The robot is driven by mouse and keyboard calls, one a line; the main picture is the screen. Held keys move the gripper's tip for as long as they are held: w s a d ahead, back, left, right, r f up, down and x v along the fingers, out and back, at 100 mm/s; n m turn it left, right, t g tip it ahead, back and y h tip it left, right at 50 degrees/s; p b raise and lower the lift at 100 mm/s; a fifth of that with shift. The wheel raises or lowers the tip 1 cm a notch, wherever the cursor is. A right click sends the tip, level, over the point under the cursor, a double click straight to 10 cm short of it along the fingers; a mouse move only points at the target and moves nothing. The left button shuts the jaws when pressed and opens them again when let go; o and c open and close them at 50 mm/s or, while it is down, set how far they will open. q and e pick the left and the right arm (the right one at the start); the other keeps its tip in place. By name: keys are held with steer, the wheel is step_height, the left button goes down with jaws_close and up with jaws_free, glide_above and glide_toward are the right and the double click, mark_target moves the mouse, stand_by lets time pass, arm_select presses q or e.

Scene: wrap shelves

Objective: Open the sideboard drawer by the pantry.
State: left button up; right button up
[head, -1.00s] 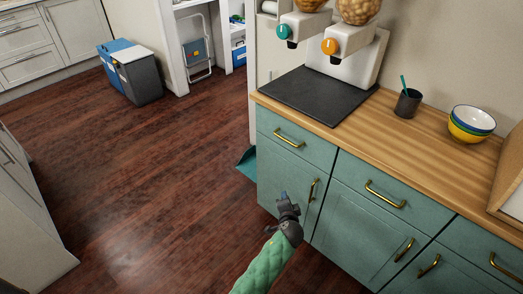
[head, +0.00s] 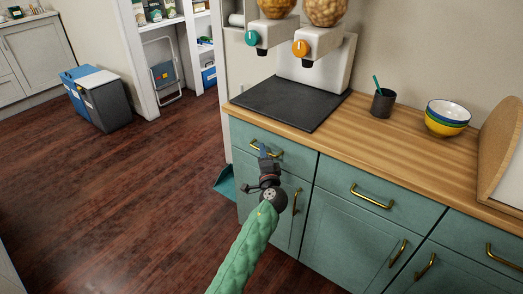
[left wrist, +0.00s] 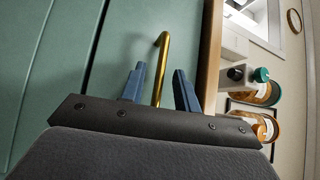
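The teal sideboard (head: 333,235) has a wooden top and brass handles. Its leftmost drawer (head: 295,157), nearest the pantry, is shut and has a brass handle (head: 274,153). My left gripper (head: 266,153) is at that handle and hides part of it. In the left wrist view the brass handle (left wrist: 163,55) runs between the two blue fingers of my left gripper (left wrist: 160,88). The fingers are apart, with a gap on each side of the handle. My right gripper is not in view.
A dark mat (head: 291,102) and cereal dispensers (head: 310,45) stand on the top above this drawer. A cup (head: 383,104) and bowls (head: 447,118) are farther right. A teal dustpan (head: 225,183) is by the sideboard's left side. Open floor lies to the left.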

arm_select(q)
steer(key=shift+x, duration=1)
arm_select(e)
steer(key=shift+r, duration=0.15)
arm_select(q)
jaws_close()
steer(key=shift+f, duration=0.1)
steer(key=shift+a, duration=0.1)
